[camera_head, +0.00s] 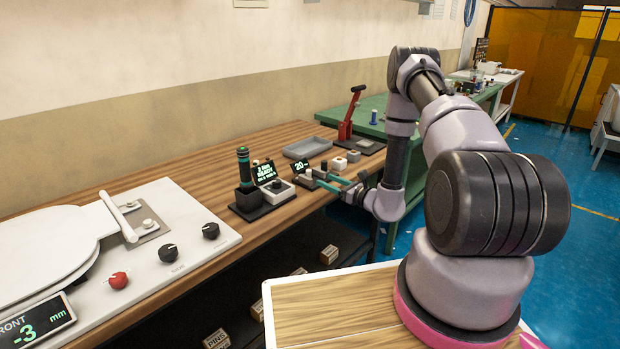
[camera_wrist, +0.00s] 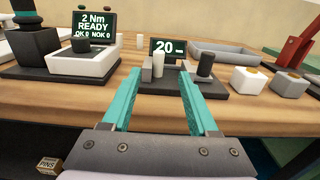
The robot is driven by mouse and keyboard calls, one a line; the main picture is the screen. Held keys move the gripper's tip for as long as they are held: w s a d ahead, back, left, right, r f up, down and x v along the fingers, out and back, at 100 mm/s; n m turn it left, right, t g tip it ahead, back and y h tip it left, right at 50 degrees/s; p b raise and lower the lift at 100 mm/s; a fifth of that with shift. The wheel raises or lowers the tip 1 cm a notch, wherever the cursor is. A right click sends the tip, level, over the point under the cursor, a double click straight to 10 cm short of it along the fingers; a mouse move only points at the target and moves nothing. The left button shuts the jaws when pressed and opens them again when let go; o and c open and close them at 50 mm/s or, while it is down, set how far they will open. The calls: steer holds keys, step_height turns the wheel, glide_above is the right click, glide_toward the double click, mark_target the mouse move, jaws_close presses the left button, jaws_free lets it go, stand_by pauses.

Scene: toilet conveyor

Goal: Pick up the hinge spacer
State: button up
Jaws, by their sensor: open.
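I cannot tell for certain which part is the hinge spacer. A small light grey piece (camera_wrist: 158,65) stands on the dark gauge base below the display reading 20 mm (camera_wrist: 168,48), and a dark grey cylinder (camera_wrist: 205,65) stands to its right. My gripper (camera_wrist: 160,76) is open, with its two teal fingers pointing at the gauge. In the wrist view the light piece shows between the fingertips, and the dark cylinder is just right of the right finger. Nothing is held. In the head view my gripper (camera_head: 324,180) is at the bench's front edge.
A torque station (camera_wrist: 82,62) reading 2 Nm READY stands left of the gauge. A grey tray (camera_head: 307,147) lies behind, with a red lever press (camera_head: 347,128) beyond. A toilet seat (camera_head: 40,245) is at the left.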

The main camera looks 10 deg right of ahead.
mark_target(309, 176)
steer(key=x, duration=0.6)
steer(key=shift+a+r, duration=0.15)
steer(key=shift+r, duration=0.25)
steer(key=shift+w+a, duration=0.25)
steer(key=shift+w, duration=0.1)
jaws_close()
